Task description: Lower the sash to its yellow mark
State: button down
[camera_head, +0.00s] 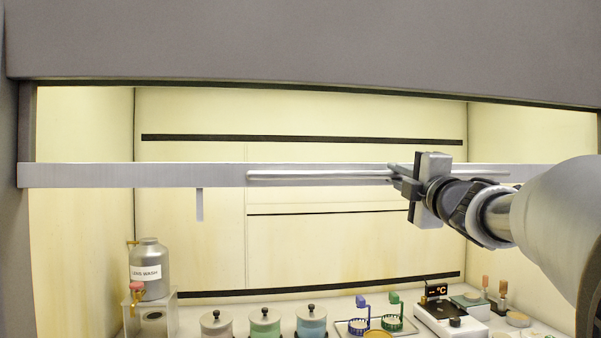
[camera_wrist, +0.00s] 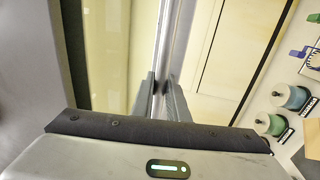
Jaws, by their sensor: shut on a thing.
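The sash shows in the head view as a grey horizontal bar (camera_head: 100,175) across the hood opening, well above the work surface. A thin long handle rail (camera_head: 315,175) runs along its front. My gripper (camera_head: 400,178) is shut on this rail, right of the picture's middle. In the wrist view my gripper's fingertips (camera_wrist: 161,87) close around the rail (camera_wrist: 164,45). The fingers hide the gripped stretch of the rail. I cannot make out a yellow mark in either view.
A short grey tab (camera_head: 199,204) hangs below the bar. Clear air lies between the bar and these things.

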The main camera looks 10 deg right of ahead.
aim_at(387, 184)
notch_tip(387, 184, down, 3)
jog(key=shift+r+b, duration=0.1)
jog(key=shift+b, duration=0.5)
jog(key=c, duration=1.7)
grip_release()
jog(key=shift+c, duration=0.2)
